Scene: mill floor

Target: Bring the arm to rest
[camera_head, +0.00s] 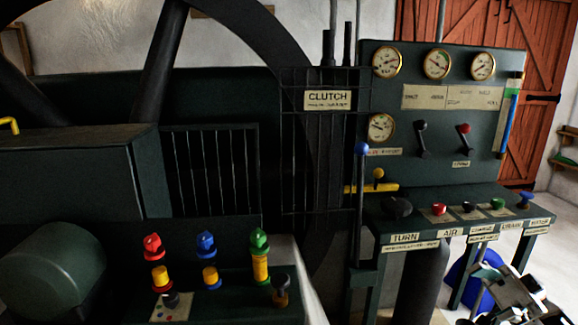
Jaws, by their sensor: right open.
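My right gripper (497,281) is at the lower right corner, in front of and below the right end of the control desk. It is open, and I see nothing between its fingers. It is cut by the bottom edge of the picture. My left gripper is not in view.
The control desk (452,204) carries several coloured knobs, with a gauge panel (445,112) behind it. A blue-topped lever (362,200) stands left of it by the clutch cage (318,150). Coloured knobs sit on a low box (225,300). A blue object (462,272) is under the desk.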

